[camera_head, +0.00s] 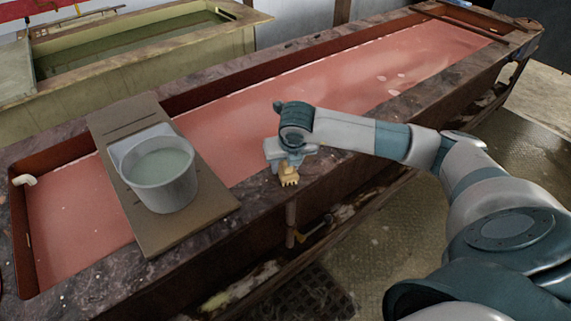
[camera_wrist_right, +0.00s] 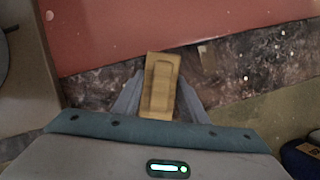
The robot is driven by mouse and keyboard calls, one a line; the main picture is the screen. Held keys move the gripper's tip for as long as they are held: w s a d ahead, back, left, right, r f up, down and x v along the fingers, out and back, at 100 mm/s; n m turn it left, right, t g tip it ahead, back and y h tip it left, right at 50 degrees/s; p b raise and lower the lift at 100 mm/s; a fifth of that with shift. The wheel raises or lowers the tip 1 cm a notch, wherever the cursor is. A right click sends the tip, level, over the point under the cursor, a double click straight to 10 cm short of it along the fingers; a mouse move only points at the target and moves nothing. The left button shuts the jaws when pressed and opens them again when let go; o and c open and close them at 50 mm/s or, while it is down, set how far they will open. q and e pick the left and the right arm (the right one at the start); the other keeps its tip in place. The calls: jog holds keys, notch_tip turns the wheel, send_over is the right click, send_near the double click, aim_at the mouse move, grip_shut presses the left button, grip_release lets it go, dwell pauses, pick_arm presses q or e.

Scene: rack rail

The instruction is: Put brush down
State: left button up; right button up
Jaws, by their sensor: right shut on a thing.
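A tan brush (camera_head: 289,175) is in my right gripper (camera_head: 285,165), just over the near rim of the long trough. In the right wrist view the brush (camera_wrist_right: 161,86) sits between the two fingers of the right gripper (camera_wrist_right: 158,98), which are shut on it. The dark, stained trough rim (camera_wrist_right: 225,68) lies behind the brush there. I cannot tell whether the brush touches the rim. My left gripper is in neither view.
A grey bucket of pale liquid (camera_head: 163,175) stands on a brown board (camera_head: 158,230) laid across the trough. The trough (camera_head: 80,205) holds reddish liquid. The near rim (camera_head: 345,160) around the right gripper looks clear. A second, greenish tank (camera_head: 150,75) stands behind.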

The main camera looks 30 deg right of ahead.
jog(key=o, duration=0.9)
jog(key=shift+r, duration=0.25)
jog(key=shift+b+v, duration=1.4)
jog(key=shift+v, duration=4.45)
